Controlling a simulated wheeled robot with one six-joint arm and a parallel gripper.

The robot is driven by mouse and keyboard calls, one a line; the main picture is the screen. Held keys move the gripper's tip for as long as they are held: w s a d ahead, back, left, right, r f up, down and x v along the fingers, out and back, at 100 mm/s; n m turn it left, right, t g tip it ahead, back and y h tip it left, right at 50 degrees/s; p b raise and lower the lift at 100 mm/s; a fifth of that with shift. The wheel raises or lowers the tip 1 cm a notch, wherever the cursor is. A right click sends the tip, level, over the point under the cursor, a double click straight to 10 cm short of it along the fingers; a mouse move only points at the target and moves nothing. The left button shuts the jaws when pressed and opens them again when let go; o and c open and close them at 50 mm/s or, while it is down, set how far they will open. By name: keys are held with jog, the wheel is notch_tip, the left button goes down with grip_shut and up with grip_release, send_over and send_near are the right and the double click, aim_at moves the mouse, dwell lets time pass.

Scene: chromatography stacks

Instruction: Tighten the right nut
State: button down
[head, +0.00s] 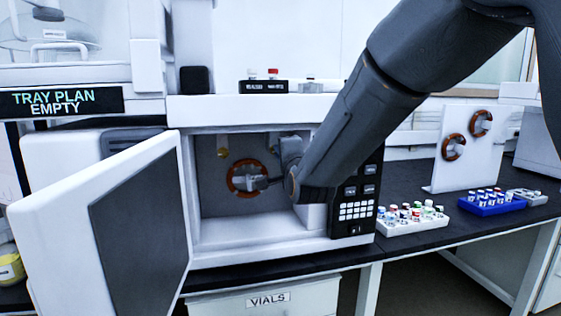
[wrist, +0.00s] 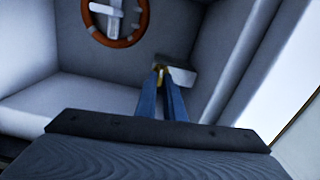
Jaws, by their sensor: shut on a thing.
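The oven (head: 207,200) stands open, and my arm reaches into its right side. In the wrist view, my gripper (wrist: 161,72) has its two blue-grey fingers shut on a small brass nut (wrist: 161,76), the right nut, by a pale block (wrist: 180,77) at the back of the oven. The fingers hide most of this nut, so I cannot tell how far it is turned. In the head view, my arm hides it. The left nut (head: 222,153) is a brass piece hanging under the oven's ceiling at the left.
A brown-orange column coil (head: 232,180) on a grey holder hangs at the oven's back wall, left of my gripper; it also shows in the wrist view (wrist: 127,40). The oven door (head: 60,215) stands open at the left. Vial racks (head: 410,226) stand on the bench at right.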

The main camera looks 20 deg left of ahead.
jog(key=shift+m+b, duration=0.5)
jog(key=shift+m, duration=0.2)
jog(key=c, duration=1.9)
grip_release()
jog(key=shift+o, duration=0.2)
jog(key=shift+d, duration=0.1)
jog(key=v, duration=0.7)
jog(key=shift+s+d+b, duration=0.2)
jog(key=shift+s+b, duration=0.1)
jog(key=shift+b, duration=0.05)
